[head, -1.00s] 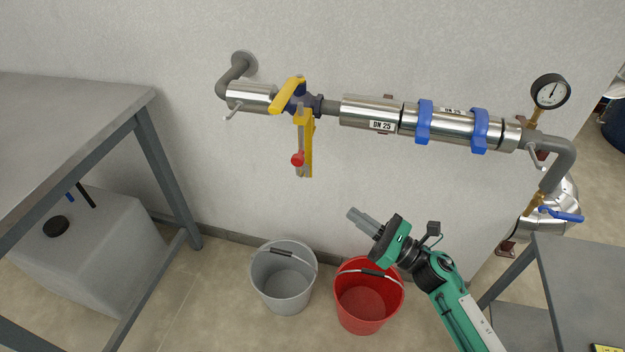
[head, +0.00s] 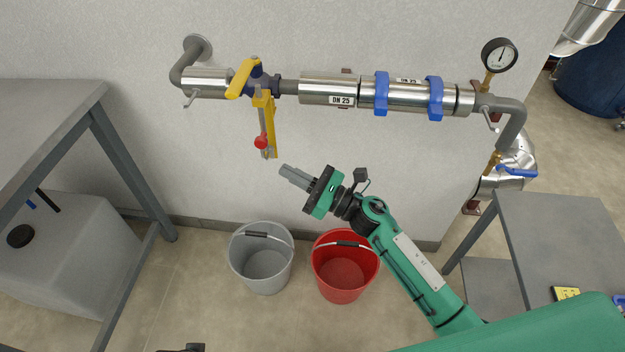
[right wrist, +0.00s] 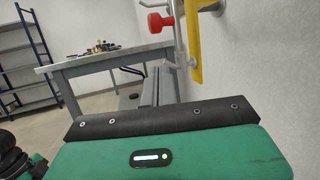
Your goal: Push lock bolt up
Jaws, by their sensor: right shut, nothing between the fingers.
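The lock bolt, a grey rod with a red knob (head: 261,142), hangs in a yellow bracket (head: 270,125) below the yellow-handled valve (head: 243,78). The red knob (right wrist: 160,23) and yellow bracket (right wrist: 204,45) also show at the top of the right wrist view. My right gripper (head: 285,170) is shut and empty. Its fingertips are a little below and to the right of the knob in the head view, apart from it. In the right wrist view the grey fingers (right wrist: 157,88) point away below the knob. My left gripper is not seen.
A steel pipe (head: 330,90) with blue clamps and a gauge (head: 499,55) runs along the wall. A grey bucket (head: 262,262) and a red bucket (head: 343,270) stand below. Grey tables flank left (head: 45,110) and right (head: 560,225). Space around the bolt's lower end looks clear.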

